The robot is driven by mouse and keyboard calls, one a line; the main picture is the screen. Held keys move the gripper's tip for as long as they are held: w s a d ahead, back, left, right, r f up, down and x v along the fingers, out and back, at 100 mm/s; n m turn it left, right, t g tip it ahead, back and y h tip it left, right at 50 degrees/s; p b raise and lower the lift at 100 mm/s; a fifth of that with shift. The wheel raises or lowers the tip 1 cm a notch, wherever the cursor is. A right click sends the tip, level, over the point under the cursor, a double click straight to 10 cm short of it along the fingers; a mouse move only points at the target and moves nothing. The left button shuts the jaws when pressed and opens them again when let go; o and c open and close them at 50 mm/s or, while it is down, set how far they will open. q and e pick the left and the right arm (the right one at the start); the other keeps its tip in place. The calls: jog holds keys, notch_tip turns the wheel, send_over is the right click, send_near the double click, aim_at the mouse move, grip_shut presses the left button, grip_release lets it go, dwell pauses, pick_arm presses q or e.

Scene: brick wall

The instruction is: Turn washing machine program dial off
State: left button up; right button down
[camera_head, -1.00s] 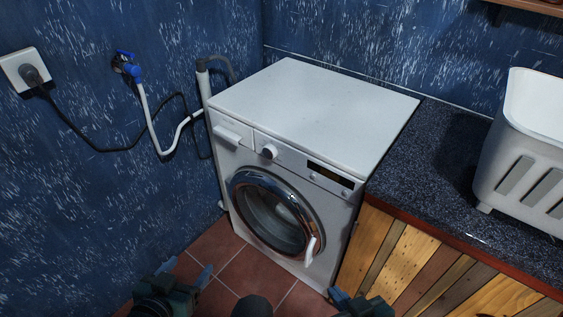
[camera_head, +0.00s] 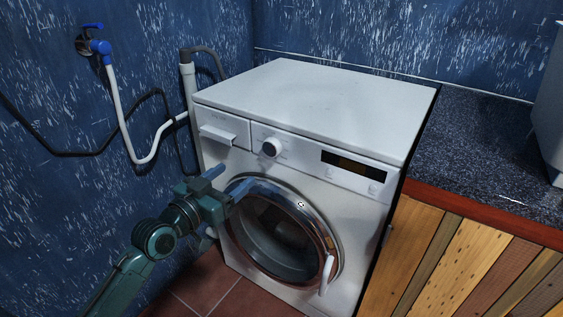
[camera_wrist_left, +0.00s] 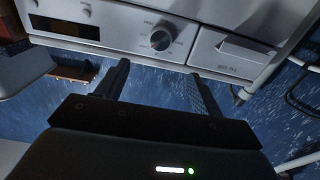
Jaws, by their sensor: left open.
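The white washing machine (camera_head: 310,100) stands in the corner with its round door (camera_head: 275,235) shut. Its program dial (camera_head: 271,148) is a round knob on the front panel, between the detergent drawer and the dark display. My left gripper (camera_head: 228,180) is open and empty, in front of the machine, below and left of the dial in the head view. In the left wrist view the dial (camera_wrist_left: 161,41) shows beyond and between the two open fingers (camera_wrist_left: 158,85), apart from them. The dial's exact setting is too small to read. My right gripper is not in view.
The detergent drawer (camera_head: 222,135) is left of the dial and the display (camera_head: 354,166) is right of it. A dark stone counter (camera_head: 480,150) with a wooden front adjoins on the right. A blue tap (camera_head: 97,45) with a white hose is on the left wall.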

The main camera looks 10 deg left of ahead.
aim_at(269, 147)
pick_arm(q)
jog(key=b+x, duration=0.2)
jog(key=x, duration=1.1)
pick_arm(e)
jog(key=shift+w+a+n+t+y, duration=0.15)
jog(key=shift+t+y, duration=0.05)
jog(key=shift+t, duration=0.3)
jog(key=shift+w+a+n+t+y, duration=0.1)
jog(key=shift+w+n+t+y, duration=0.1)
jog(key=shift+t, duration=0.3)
pick_arm(q)
jog(key=shift+s+a, duration=0.1)
jog(key=c, duration=1)
